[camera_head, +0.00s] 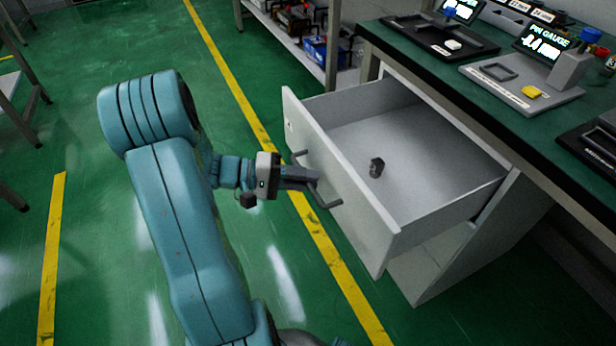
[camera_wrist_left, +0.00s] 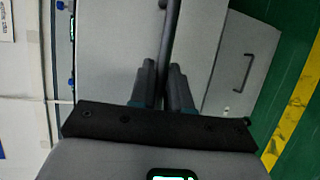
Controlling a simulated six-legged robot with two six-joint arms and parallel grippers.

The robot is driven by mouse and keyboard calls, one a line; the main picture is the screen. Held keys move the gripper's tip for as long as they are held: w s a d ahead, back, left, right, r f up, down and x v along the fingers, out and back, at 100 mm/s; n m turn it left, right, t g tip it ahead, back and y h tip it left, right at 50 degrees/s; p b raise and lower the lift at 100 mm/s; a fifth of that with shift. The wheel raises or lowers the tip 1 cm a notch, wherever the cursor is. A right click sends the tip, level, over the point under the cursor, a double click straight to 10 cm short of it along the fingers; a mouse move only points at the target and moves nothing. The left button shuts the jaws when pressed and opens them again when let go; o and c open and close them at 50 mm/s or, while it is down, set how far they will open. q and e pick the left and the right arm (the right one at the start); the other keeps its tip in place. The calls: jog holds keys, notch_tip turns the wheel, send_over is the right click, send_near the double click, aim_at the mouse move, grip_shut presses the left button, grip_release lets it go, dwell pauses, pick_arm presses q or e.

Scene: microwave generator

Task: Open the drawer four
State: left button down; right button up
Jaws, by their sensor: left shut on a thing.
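The open drawer (camera_head: 345,196) is light grey and sticks out from the cabinet under the workbench in the head view. Its dark bar handle (camera_head: 327,203) is on the front panel. My left gripper (camera_head: 312,178) is at the handle and shut on it. In the left wrist view, the two fingers of my left gripper (camera_wrist_left: 163,88) lie on either side of the handle bar (camera_wrist_left: 171,35). A small dark object (camera_head: 376,167) lies inside the drawer. My right gripper is not in view.
The workbench (camera_head: 430,75) above the drawer holds gauge devices (camera_head: 535,75). A shelf rack (camera_head: 300,35) with bins stands at the back. Another handle (camera_wrist_left: 243,72) shows in the left wrist view.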

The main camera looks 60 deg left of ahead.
pick_arm(q)
jog(key=shift+a, duration=0.1)
jog(key=c, duration=1.2)
grip_release()
jog(key=shift+o, duration=0.2)
jog(key=shift+s, duration=0.1)
jog(key=p+v, duration=0.3)
jog(key=v, duration=1.3)
jog(key=shift+r, duration=0.2)
jog(key=shift+s, duration=0.2)
